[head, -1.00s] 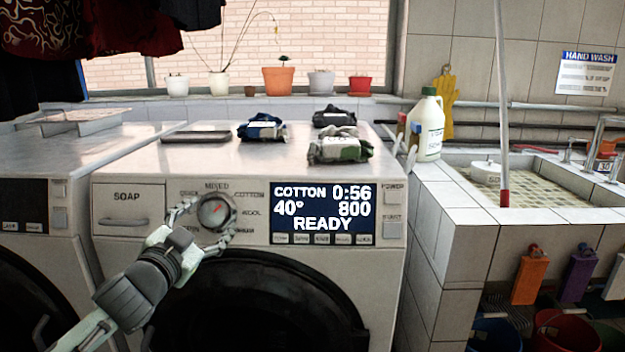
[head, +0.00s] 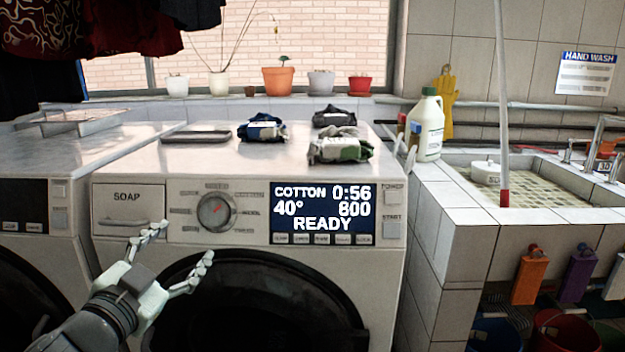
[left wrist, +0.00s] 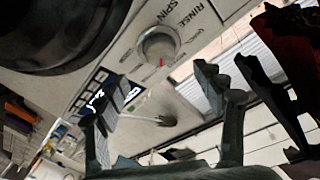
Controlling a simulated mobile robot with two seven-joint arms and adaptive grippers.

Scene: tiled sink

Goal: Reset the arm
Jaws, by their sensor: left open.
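My left gripper (head: 182,258) is open and empty in front of the washing machine, below and left of its dial. The dial (head: 216,212) is round and grey with a red mark, and nothing touches it. The dial also shows in the left wrist view (left wrist: 158,47), beyond my two spread fingers (left wrist: 168,105). The display (head: 324,213) reads COTTON, 40°, 0:56, 800 and READY. My right gripper is not in view.
The soap drawer (head: 129,211) is shut, left of the dial. The dark round door (head: 262,305) is below. Folded clothes (head: 340,146) and a flat tray (head: 196,136) lie on the machine top. A tiled sink (head: 560,180) stands at the right.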

